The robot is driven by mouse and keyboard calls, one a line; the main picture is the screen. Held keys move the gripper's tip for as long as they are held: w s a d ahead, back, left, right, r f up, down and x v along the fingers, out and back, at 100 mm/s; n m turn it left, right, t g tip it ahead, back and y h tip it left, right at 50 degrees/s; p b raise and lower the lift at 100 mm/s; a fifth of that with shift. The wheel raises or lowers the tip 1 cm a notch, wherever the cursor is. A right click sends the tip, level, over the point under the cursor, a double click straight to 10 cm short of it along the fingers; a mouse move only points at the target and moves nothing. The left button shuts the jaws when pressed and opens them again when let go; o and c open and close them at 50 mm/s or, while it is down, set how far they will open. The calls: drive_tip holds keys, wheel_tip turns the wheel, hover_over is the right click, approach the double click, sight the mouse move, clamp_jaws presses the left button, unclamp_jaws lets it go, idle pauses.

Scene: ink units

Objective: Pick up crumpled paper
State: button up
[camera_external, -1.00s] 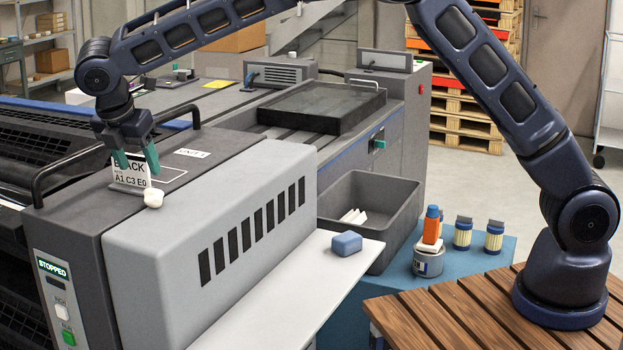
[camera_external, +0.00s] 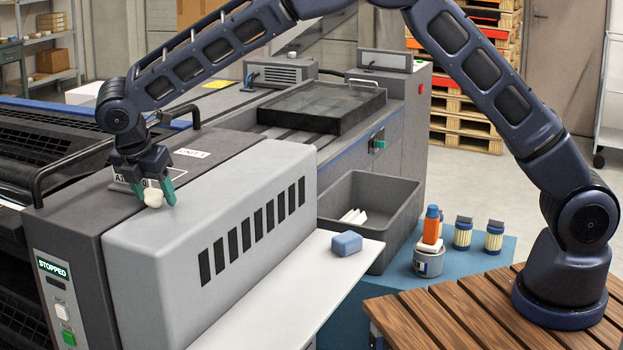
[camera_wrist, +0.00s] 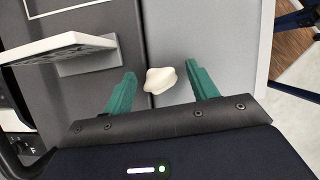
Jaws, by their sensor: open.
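The crumpled paper (camera_external: 153,197) is a small off-white lump on top of the grey machine unit, by the seam between its dark and light parts. In the wrist view the crumpled paper (camera_wrist: 159,80) lies between the two green fingers, with a gap on each side. My gripper (camera_external: 153,193) is open, pointing down around the paper. It also shows in the wrist view (camera_wrist: 159,82), empty, its fingers spread. Whether the fingertips touch the machine top, I cannot tell.
A label card on a stand (camera_wrist: 65,47) is close beside the left finger. A black handle (camera_external: 70,170) rises from the machine top. A grey bin (camera_external: 400,205), a blue block (camera_external: 347,243) on a white shelf (camera_external: 285,290), and a can (camera_external: 428,262) are to the right.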

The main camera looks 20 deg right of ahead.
drive_tip(key=c, duration=1)
drive_tip(key=shift+r, duration=0.1)
drive_tip(key=shift+c, duration=0.2)
